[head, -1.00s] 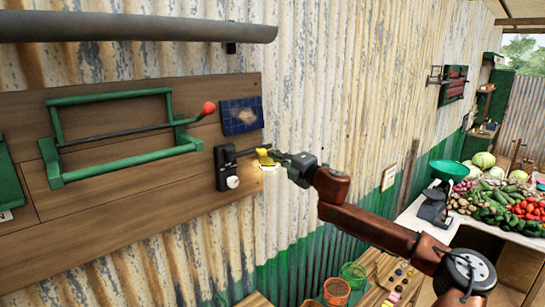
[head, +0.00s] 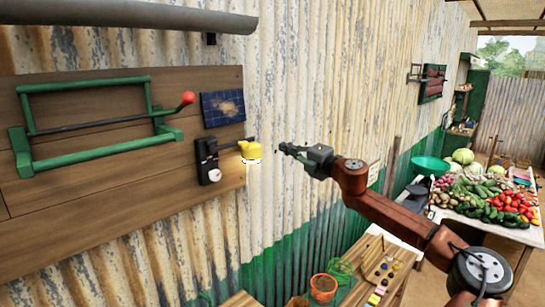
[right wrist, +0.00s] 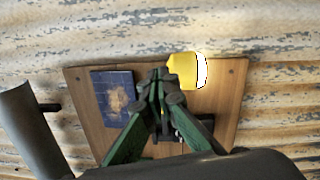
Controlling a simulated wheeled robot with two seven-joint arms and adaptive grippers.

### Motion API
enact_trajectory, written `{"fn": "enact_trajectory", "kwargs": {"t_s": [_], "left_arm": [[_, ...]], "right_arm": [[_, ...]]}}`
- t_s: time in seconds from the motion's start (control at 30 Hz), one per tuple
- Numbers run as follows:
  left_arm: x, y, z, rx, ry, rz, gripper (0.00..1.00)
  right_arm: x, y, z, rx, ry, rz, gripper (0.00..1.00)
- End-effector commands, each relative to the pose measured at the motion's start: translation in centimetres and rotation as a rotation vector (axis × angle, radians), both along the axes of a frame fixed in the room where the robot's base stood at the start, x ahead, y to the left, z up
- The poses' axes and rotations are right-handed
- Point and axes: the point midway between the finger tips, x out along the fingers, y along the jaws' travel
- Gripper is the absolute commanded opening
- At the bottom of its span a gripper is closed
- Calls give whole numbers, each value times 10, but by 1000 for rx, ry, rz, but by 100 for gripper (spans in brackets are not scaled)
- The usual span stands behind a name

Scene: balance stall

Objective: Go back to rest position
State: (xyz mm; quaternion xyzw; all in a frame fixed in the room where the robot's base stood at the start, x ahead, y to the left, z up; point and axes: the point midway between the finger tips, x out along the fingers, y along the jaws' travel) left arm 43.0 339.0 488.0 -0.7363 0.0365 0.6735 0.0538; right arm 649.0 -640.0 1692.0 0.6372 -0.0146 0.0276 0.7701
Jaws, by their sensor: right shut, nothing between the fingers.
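My right gripper (head: 283,149) is shut and empty in front of the corrugated wall, right of the wooden board. A gap separates it from the yellow lamp (head: 250,150), which glows at its lower side on a short arm from a black wall fitting (head: 206,160). In the right wrist view my closed fingers (right wrist: 158,75) point at the board, and the yellow lamp (right wrist: 182,72) shows just right of their tips. The brown right arm reaches in from the lower right of the head view. My left gripper is not in view.
A green frame with a red-knobbed lever (head: 187,98) and a blue panel (head: 223,108) are on the wooden board (head: 100,205). Vegetables (head: 490,195) cover a table at the right. An orange basket (head: 323,287) stands low. Free air lies around my right gripper.

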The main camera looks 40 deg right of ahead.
Motion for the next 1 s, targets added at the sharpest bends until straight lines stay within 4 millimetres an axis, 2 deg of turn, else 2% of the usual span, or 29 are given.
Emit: {"fn": "enact_trajectory", "kwargs": {"t_s": [0.03,0.1,0.3,0.8,0.9,0.97,1.0], "left_arm": [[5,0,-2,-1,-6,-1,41],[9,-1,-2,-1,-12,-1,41],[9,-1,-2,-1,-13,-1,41],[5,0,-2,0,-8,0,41],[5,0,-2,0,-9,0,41],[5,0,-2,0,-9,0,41],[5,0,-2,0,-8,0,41]], "right_arm": [[0,-11,-15,3,19,-9,0],[0,-19,-25,5,33,-14,0],[-2,-17,-11,4,11,-4,0],[-1,-16,-13,6,14,-3,0],[6,-13,-31,21,29,-2,0],[15,-6,-54,42,53,1,0],[22,-1,-73,60,72,2,0]]}}
